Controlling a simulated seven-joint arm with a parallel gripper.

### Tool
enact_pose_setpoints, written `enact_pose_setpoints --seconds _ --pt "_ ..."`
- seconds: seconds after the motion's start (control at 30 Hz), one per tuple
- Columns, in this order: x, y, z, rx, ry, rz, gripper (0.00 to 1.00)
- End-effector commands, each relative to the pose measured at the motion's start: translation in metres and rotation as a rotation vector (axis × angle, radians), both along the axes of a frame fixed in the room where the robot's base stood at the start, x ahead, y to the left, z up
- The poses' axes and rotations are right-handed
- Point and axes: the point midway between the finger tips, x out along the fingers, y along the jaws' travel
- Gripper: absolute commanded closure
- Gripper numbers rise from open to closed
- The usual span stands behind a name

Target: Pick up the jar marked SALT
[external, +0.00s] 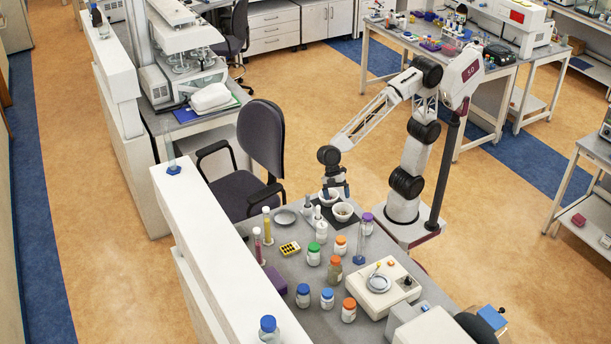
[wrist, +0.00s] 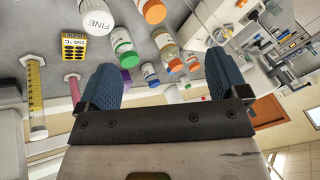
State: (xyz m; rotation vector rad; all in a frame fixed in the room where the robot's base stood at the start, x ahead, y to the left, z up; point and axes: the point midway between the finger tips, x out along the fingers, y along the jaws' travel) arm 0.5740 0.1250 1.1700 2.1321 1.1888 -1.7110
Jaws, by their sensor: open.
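Several white-labelled jars stand on the bench: a green-lidded jar (external: 314,255), an orange-lidded jar (external: 340,247), a brown-orange-lidded jar (external: 335,270), two blue-lidded jars (external: 303,296) (external: 327,300) and a nearer orange-lidded jar (external: 349,311). The green-lidded jar also shows in the wrist view (wrist: 122,45). I cannot read SALT on any label. A white container (wrist: 97,18) reads FINE.
A balance (external: 383,292) stands right of the jars. A white bowl (external: 343,212) sits below my gripper. A long white ledge (external: 205,240) borders the bench.

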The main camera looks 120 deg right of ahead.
Motion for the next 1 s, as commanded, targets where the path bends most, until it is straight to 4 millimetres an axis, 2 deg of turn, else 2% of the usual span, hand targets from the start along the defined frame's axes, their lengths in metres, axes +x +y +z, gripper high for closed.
enact_pose_setpoints --seconds 0.03,0.5,1.0 --pt "0.014 0.007 -0.003 0.021 -0.006 0.028 0.08" --pt "0.132 0.074 -0.028 0.246 -0.137 0.295 0.08" --pt "0.250 0.147 -0.083 0.480 -0.365 0.510 0.08"
